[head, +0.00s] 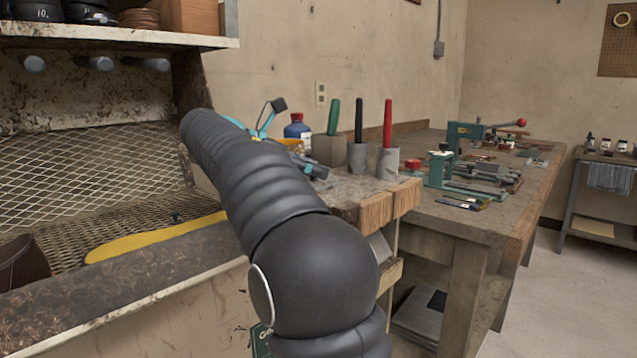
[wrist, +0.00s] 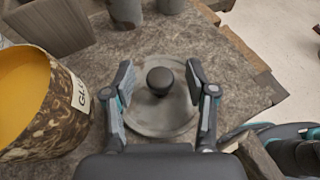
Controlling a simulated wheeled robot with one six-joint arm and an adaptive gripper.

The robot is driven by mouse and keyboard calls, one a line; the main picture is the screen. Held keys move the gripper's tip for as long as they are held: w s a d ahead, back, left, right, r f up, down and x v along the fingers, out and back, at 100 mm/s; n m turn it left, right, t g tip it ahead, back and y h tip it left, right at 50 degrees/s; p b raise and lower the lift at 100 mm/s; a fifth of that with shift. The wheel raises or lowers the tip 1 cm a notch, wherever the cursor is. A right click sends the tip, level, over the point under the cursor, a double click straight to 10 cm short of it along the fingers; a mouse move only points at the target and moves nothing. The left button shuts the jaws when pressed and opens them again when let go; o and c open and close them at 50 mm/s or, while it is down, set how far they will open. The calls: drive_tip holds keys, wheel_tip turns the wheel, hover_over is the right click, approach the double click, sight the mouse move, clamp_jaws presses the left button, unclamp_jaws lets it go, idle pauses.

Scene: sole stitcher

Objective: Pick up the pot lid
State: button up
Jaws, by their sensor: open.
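The pot lid (wrist: 157,117) is a grey round disc with a dark round knob (wrist: 160,80), lying on the worn bench top in the wrist view. My gripper (wrist: 160,76) is open, with one finger on each side of the knob and a gap showing on both sides. I cannot tell how far the fingertips are above the lid. In the head view my arm hides the lid, and only part of my gripper (head: 312,168) shows beyond the arm.
A glue pot (wrist: 40,105) with yellow inside stands close left of my gripper. A wooden block (wrist: 50,28) and grey cylinders stand behind the lid. In the head view, upright tools with green, black and red (head: 387,125) handles rise near my gripper. The bench edge is to the right.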

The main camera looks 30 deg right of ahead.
drive_tip(key=shift+d, duration=0.15)
clamp_jaws()
drive_tip(key=shift+r, duration=0.15)
